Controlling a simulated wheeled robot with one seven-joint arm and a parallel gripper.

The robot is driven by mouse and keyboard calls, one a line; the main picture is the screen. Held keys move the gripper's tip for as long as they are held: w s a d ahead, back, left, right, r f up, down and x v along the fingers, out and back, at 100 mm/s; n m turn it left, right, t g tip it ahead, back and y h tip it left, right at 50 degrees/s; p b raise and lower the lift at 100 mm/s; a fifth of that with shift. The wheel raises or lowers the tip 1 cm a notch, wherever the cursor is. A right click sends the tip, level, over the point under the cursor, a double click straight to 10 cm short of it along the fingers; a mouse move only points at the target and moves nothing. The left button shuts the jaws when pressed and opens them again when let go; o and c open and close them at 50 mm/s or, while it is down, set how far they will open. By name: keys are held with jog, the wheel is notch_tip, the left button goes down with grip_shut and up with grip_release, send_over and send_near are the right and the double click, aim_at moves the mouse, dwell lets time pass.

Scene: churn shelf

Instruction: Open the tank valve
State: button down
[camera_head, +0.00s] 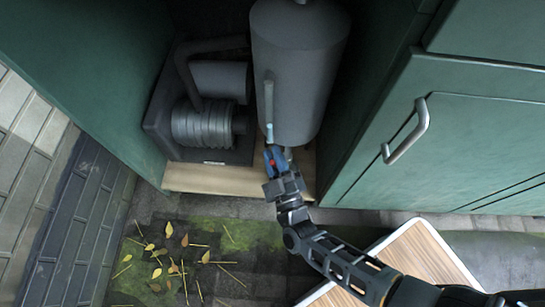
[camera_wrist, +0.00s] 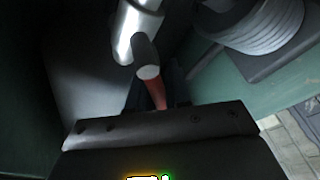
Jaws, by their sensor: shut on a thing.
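A grey cylindrical tank (camera_head: 298,70) stands inside an open green cabinet. A light metal pipe (camera_head: 268,105) runs down its front. In the wrist view the pipe (camera_wrist: 135,28) ends in a short grey valve piece (camera_wrist: 147,62) with a tapered red handle (camera_wrist: 156,92). My gripper (camera_head: 274,158) reaches into the cabinet to the bottom of this pipe and is shut on the red valve handle. The gripper's dark body hides the handle's far end and the fingertips in the wrist view. In the head view the handle is mostly covered by the fingers.
A compressor-like machine with a ribbed cylinder (camera_head: 203,125) stands left of the tank. Green cabinet walls enclose both sides. A closed door with a metal handle (camera_head: 408,132) is at right. A wooden-topped board (camera_head: 430,262) lies below my arm. Leaves litter the mossy floor (camera_head: 225,240).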

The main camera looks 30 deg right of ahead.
jog(key=shift+s, duration=0.1)
dwell(0.3)
jog(key=c, duration=1.2)
grip_release()
jog(key=shift+o, duration=0.2)
